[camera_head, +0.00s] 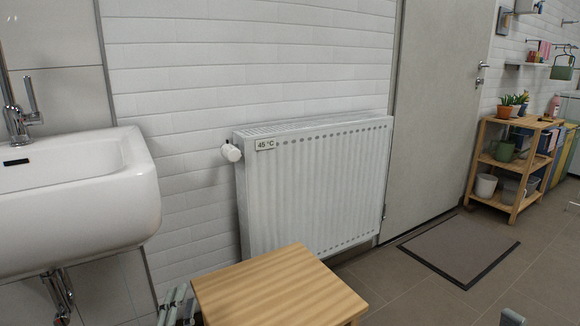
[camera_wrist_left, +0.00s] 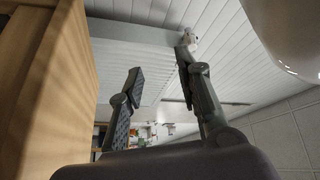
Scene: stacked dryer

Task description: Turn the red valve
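No red valve shows in either view. A white valve knob (camera_head: 231,152) sticks out at the upper left corner of the white radiator (camera_head: 315,195), beside a "45 °C" label (camera_head: 266,144). In the left wrist view the white knob (camera_wrist_left: 189,38) shows near the tip of one finger, farther away. My left gripper (camera_head: 178,300) is at the bottom of the head view, below the knob and left of the wooden stool. In the wrist view the left gripper (camera_wrist_left: 158,68) is open, with nothing between its fingers. Only a small grey part, perhaps of my right gripper (camera_head: 512,318), shows at the bottom right.
A wooden stool (camera_head: 278,288) stands in front of the radiator, close beside my left gripper. A white sink (camera_head: 75,200) with a tap is at the left. A door (camera_head: 435,110), a mat (camera_head: 460,248) and a wooden shelf (camera_head: 505,165) with plants are at the right.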

